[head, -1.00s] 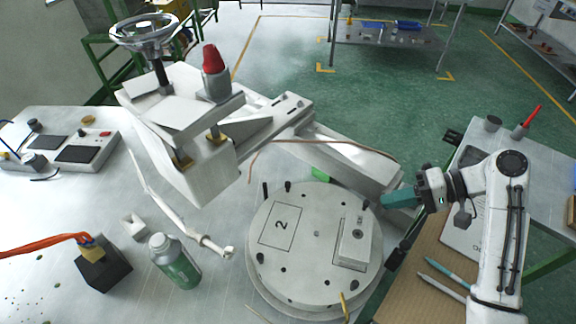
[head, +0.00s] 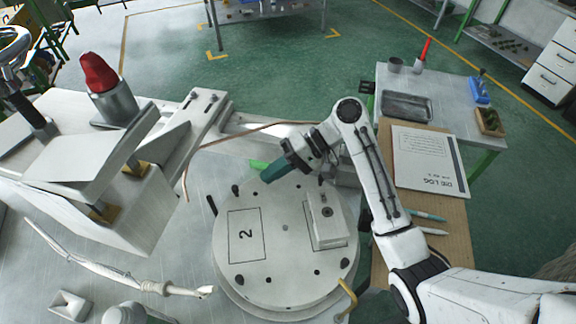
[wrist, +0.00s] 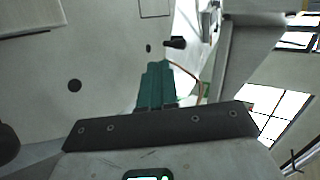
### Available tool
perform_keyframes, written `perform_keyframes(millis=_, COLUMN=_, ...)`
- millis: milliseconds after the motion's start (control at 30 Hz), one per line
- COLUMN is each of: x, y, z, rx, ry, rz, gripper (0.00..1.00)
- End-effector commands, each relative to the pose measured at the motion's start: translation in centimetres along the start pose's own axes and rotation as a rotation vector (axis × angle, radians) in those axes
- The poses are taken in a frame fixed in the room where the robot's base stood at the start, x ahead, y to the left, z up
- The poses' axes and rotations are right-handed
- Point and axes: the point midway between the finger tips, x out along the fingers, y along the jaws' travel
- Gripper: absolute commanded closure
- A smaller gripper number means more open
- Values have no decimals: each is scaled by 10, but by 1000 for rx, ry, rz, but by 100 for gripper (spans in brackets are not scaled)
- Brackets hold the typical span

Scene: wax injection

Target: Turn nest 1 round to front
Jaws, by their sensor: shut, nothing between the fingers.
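The round pale turntable (head: 285,287) stands on the metal bench in the head view. A square outline marked 2 (head: 246,236) is on its left part. A pale block (head: 324,222) with a dark round hole sits on its right part; no number 1 is readable. Short dark pegs stand near the rim, one at the far left (head: 236,190). My gripper (head: 267,177) has its teal fingers shut and empty over the far rim. In the wrist view the fingers (wrist: 157,84) show near a dark peg (wrist: 175,42); I cannot tell whether they touch it.
The wax injection machine (head: 105,190) with its red-capped cylinder stands left of the turntable. A thin brown hose (head: 225,138) crosses behind. A white cord (head: 120,282) lies at the front left. A side table with a log sheet (head: 425,160) and tray (head: 407,106) is at right.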

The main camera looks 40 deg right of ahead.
Motion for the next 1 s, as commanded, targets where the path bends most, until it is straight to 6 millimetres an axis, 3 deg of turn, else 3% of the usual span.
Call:
perform_keyframes(millis=100, x=22, y=1, z=0, rx=-3, ry=-2, rz=0, gripper=100)
perform_keyframes(millis=333, x=44, y=-15, z=0, rx=-1, ry=-1, rz=0, gripper=100)
perform_keyframes(millis=1000, x=51, y=-22, z=-4, rx=-1, ry=-1, rz=0, gripper=100)
